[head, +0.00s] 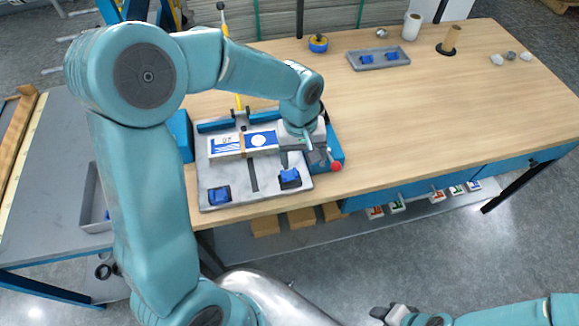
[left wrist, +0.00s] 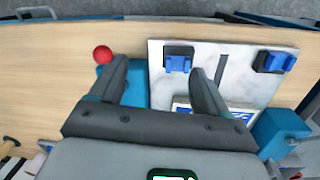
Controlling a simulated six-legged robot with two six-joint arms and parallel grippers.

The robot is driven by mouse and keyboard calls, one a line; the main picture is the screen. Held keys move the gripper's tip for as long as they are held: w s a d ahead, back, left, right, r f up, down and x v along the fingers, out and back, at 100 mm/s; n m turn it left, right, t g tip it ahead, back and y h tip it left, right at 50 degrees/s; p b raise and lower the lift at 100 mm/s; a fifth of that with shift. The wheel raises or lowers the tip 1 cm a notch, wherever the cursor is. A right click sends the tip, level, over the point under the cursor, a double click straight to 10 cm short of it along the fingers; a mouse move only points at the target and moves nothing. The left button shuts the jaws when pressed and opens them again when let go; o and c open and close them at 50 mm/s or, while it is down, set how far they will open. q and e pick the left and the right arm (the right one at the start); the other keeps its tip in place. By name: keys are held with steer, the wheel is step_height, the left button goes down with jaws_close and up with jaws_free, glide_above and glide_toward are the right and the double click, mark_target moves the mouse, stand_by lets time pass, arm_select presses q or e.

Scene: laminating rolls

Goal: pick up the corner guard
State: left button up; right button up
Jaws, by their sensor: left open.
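Two small blue blocks on dark mounts, which look like corner guards, sit at the near corners of a pale plate (head: 232,185). The right one (head: 290,177) also shows in the left wrist view (left wrist: 177,63), and the left one (head: 219,195) shows there too (left wrist: 274,62). My left gripper (head: 303,160) is above the plate's right side, just behind the right block. In the left wrist view its open fingers (left wrist: 168,72) appear on either side of that block, with nothing held. My right gripper (head: 382,312) is at the bottom edge, away from the table; its jaws are unclear.
A blue-and-white printed box (head: 246,142) lies on the plate. A red knob (head: 336,166) stands right of the gripper. A grey tray (head: 379,65) with two similar blue pieces lies at the back. The table's middle and right are mostly clear.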

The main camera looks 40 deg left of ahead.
arm_select(q)
step_height(320, 180, up, 6)
steer(key=n+y, duration=0.1)
steer(key=n, duration=0.1)
glide_above(290, 177)
steer(key=f, duration=0.9)
steer(key=shift+s+f+p, duration=0.35)
steer(key=shift+s, duration=0.05)
steer(key=f, duration=0.3)
steer(key=f+p, duration=0.1)
steer(key=f, duration=0.1)
steer(key=shift+w+f, duration=0.3)
steer(key=shift+w, duration=0.1)
steer(key=c, duration=0.8)
